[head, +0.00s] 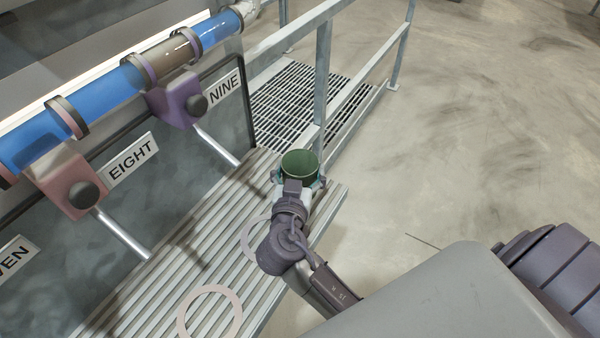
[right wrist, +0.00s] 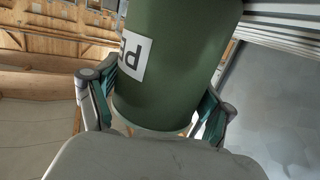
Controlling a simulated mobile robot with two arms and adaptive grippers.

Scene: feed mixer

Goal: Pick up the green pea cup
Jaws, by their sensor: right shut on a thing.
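The green pea cup (head: 299,164) is in my right gripper (head: 298,184), above the end of the ribbed metal shelf in the head view. In the right wrist view the green cup (right wrist: 178,62) fills the upper middle, with a white label partly showing the letters "Pe". The fingers of my right gripper (right wrist: 155,108) are on both sides of the cup, shut on it. The cup's open top faces the head camera and its inside looks dark green. My left gripper is not in view.
The ribbed shelf (head: 215,230) has pale rings (head: 210,312) on it. Labelled dispensers EIGHT (head: 75,185) and NINE (head: 183,102) with metal levers stand at left under a blue pipe. A grey railing (head: 322,75) is behind the cup. The floor at right is clear.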

